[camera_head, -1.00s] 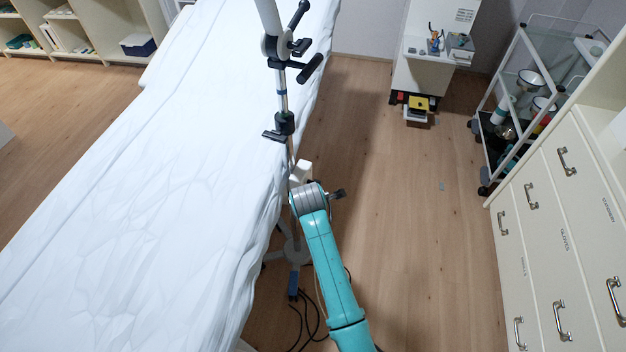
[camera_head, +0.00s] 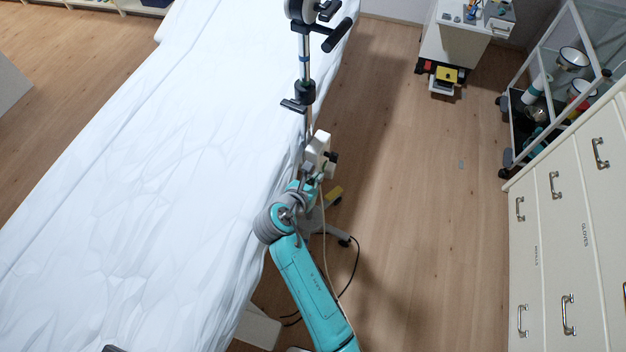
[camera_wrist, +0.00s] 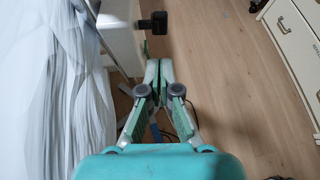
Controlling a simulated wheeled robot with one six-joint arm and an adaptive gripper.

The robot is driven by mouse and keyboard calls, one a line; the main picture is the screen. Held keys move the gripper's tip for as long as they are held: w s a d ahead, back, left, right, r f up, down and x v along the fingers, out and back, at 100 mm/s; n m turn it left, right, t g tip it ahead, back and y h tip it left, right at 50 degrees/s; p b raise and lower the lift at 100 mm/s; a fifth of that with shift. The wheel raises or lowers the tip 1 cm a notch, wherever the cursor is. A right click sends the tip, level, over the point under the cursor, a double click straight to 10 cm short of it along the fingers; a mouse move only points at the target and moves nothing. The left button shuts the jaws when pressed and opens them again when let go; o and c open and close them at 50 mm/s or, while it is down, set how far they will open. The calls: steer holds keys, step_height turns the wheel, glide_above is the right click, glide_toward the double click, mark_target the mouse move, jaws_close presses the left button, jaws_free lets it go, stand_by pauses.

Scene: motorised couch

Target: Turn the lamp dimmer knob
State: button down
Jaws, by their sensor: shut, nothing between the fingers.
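The lamp's pole (camera_head: 304,70) stands beside the couch and carries a white control box (camera_head: 318,147). A black knob (camera_head: 332,158) sticks out from the box's right side. In the wrist view the white box (camera_wrist: 122,28) is at upper left, and the black knob (camera_wrist: 153,22) is ahead of the fingertips, with a gap in the picture. My gripper (camera_wrist: 159,64) is shut and empty. In the head view my gripper (camera_head: 313,172) is just below the box, partly hidden by my arm. I cannot tell whether it touches the box.
The white-sheeted couch (camera_head: 170,170) lies close on the left. A drawer cabinet (camera_head: 565,230) and a trolley (camera_head: 540,85) stand at right. Cables (camera_head: 350,275) lie by the lamp's base. The wooden floor (camera_head: 420,220) between couch and cabinet is clear.

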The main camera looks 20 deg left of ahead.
mark_target(335, 154)
steer(key=x, duration=0.5)
steer(key=r+x, duration=0.1)
steer(key=x, duration=0.1)
steer(key=shift+w+d, duration=0.15)
steer(key=shift+w, duration=0.55)
steer(key=shift+w+d, duration=0.1)
steer(key=shift+w, duration=0.3)
steer(key=shift+w, duration=0.1)
steer(key=shift+w+d+r+g, duration=0.15)
steer(key=shift+w+r+g, duration=0.15)
steer(key=shift+w+g, duration=0.5)
steer(key=g, duration=0.2)
steer(key=g+y, duration=0.1)
steer(key=shift+w+d+r+g, duration=0.1)
steer(key=shift+w+r+g, duration=0.15)
steer(key=shift+w+g, duration=0.05)
steer(key=shift+w+f+g, duration=0.1)
steer(key=shift+w+g, duration=0.05)
steer(key=shift+g, duration=0.35)
steer(key=shift+w, duration=0.15)
steer(key=shift+w+d, duration=0.15)
steer(key=shift+w, duration=0.1)
